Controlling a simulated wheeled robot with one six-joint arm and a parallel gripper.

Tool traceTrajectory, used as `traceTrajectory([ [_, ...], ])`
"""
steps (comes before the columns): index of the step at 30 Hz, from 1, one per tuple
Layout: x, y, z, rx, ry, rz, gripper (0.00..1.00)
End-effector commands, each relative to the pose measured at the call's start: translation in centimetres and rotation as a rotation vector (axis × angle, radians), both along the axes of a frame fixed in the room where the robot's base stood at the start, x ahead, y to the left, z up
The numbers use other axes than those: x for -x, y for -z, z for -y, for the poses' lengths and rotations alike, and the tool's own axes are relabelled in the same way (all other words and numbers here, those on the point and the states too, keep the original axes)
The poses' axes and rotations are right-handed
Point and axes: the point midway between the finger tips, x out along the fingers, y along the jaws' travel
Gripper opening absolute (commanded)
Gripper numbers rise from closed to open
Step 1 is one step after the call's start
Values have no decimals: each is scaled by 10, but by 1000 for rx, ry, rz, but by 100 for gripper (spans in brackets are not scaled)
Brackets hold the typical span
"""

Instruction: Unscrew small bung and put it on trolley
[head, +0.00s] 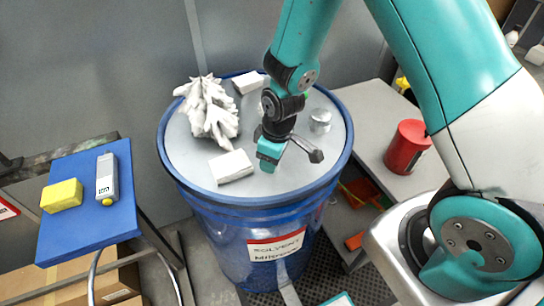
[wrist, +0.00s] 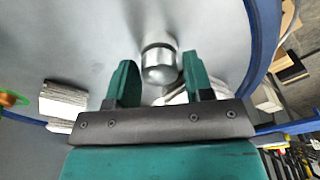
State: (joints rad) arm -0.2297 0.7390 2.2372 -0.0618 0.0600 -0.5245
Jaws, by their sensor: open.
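A blue drum (head: 262,222) with a "SOLVENT" label stands in the middle of the head view. A short silver cylindrical cap (head: 320,120), which looks like the small bung, stands on its grey lid, right of my gripper. My gripper (head: 288,156) is above the lid, open and empty. In the wrist view the silver cap (wrist: 159,66) appears between and beyond the two green fingers, apart from both. I cannot tell how far the fingertips are above it. A grey two-level stand (head: 372,106), possibly the trolley, is right of the drum.
A crumpled white rag (head: 208,112) and white blocks (head: 231,167) lie on the lid. A red can (head: 406,147) stands on the grey stand, leaving bare top beside it. A blue-topped table (head: 92,222) at left holds a yellow sponge (head: 62,195) and a grey device (head: 107,177).

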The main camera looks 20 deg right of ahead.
Motion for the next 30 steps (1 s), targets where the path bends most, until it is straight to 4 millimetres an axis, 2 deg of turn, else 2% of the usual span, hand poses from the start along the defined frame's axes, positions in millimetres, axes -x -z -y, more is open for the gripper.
traceTrajectory([
  [3, 0, 0, 0, 1, 133, 0, 47],
  [8, 0, 0, 0, 1, 222, -1, 47],
  [15, 1, 0, 0, 1, 511, -1, 47],
  [22, 0, 0, 0, 1, 666, -1, 47],
  [30, 0, 0, -1, 0, 973, 0, 47],
])
